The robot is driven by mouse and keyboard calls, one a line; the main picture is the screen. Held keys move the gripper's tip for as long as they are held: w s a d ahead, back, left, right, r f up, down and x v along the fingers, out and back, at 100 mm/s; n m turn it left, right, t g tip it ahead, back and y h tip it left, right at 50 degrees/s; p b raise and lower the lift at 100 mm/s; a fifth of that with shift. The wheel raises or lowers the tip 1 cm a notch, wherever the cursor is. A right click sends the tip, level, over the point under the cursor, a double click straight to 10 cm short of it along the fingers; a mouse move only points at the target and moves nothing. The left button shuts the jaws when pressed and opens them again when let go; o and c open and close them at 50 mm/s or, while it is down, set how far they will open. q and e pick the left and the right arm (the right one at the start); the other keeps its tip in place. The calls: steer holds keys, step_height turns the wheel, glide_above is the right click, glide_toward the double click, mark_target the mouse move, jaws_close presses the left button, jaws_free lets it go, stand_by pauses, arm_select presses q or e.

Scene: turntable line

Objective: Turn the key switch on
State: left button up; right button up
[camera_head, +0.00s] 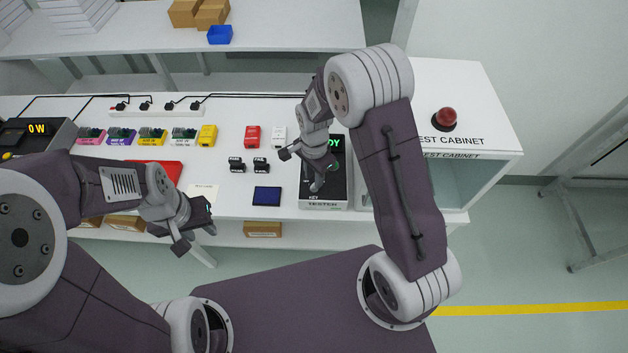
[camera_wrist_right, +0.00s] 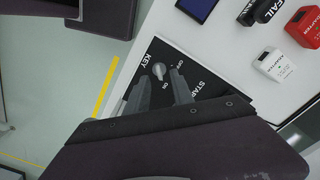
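The black-faced tester (camera_head: 340,190) with its KEY label stands on the bench in the head view. In the right wrist view its key switch (camera_wrist_right: 158,70) is a small pale knob, with OFF and ON printed beside it and KEY nearby. Which mark the knob points to I cannot tell. My right gripper (camera_head: 301,171) is over the tester. In the wrist view its fingers (camera_wrist_right: 160,88) are apart and empty, with the knob just ahead of the gap between the tips. In the head view this gripper hides the knob. My left gripper (camera_head: 196,239) hangs empty before the bench's front edge, fingers apart.
A blue-screened device (camera_head: 267,196), PASS and FAIL blocks (camera_head: 248,166), and red and white adapters (camera_head: 252,135) lie left of the tester. The test cabinet (camera_head: 470,140) with a red dome (camera_head: 446,116) stands to the right. Coloured blocks line the left bench.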

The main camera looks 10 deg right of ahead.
step_height(320, 180, up, 6)
steer(key=shift+s, duration=0.1)
steer(key=shift+r, duration=0.1)
stand_by(0.3)
steer(key=s+d+r, duration=0.1)
steer(key=d+r, duration=0.2)
steer(key=r, duration=0.1)
steer(key=s+d+f+n+t, duration=0.1)
steer(key=s+d+f+n, duration=0.1)
steer(key=s+n, duration=1)
steer(key=shift+d, duration=0.35)
